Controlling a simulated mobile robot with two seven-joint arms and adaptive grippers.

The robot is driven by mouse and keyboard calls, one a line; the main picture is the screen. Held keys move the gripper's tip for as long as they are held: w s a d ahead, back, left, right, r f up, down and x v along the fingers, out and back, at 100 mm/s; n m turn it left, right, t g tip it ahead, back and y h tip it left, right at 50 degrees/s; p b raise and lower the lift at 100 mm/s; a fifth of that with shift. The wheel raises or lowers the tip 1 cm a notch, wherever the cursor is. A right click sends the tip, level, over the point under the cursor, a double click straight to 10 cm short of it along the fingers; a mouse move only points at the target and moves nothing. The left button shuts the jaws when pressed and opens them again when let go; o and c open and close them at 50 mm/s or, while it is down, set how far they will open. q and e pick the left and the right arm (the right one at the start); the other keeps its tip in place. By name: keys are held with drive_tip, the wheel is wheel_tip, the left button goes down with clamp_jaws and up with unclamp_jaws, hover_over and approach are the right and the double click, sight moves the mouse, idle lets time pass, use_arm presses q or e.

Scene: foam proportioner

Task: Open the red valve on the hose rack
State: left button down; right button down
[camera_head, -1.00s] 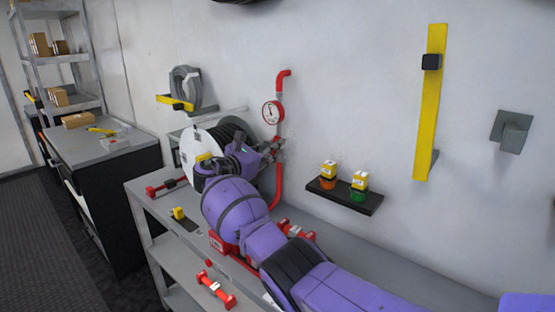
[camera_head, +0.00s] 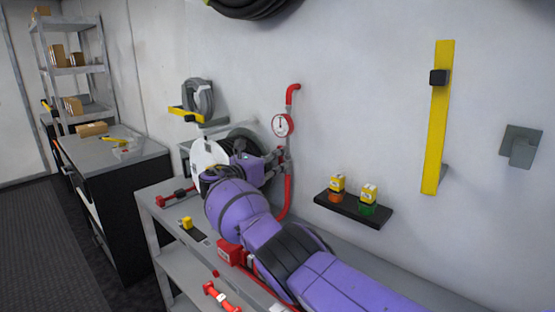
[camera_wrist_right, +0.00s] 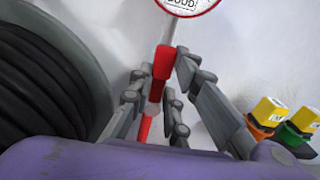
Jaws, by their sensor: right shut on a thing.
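A red pipe (camera_head: 289,200) runs up the wall, with a round white gauge (camera_head: 283,125) on it. My right gripper (camera_head: 282,158) is at the pipe just below the gauge. In the right wrist view, the fingers of my right gripper (camera_wrist_right: 162,88) stand either side of a red part, which I take for the red valve (camera_wrist_right: 163,62), and are shut on it. The gauge's lower rim (camera_wrist_right: 186,8) shows above. The fingers hide part of the valve, and its turn angle is unclear. My left gripper is out of view.
A hose reel (camera_head: 208,155) stands left of the pipe, close to my right gripper; its dark hose (camera_wrist_right: 45,80) fills the wrist view's left. A small black shelf (camera_head: 353,209) with yellow-topped bottles is on the wall to the right. The bench (camera_head: 165,212) lies below my arm.

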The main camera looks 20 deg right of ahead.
drive_tip(key=shift+f, duration=0.15)
drive_tip(key=c, duration=1.7)
unclamp_jaws()
drive_tip(key=shift+c, duration=0.2)
drive_tip(key=shift+o, duration=0.5)
drive_tip(key=v, duration=1.2)
drive_tip(key=shift+s, duration=0.1)
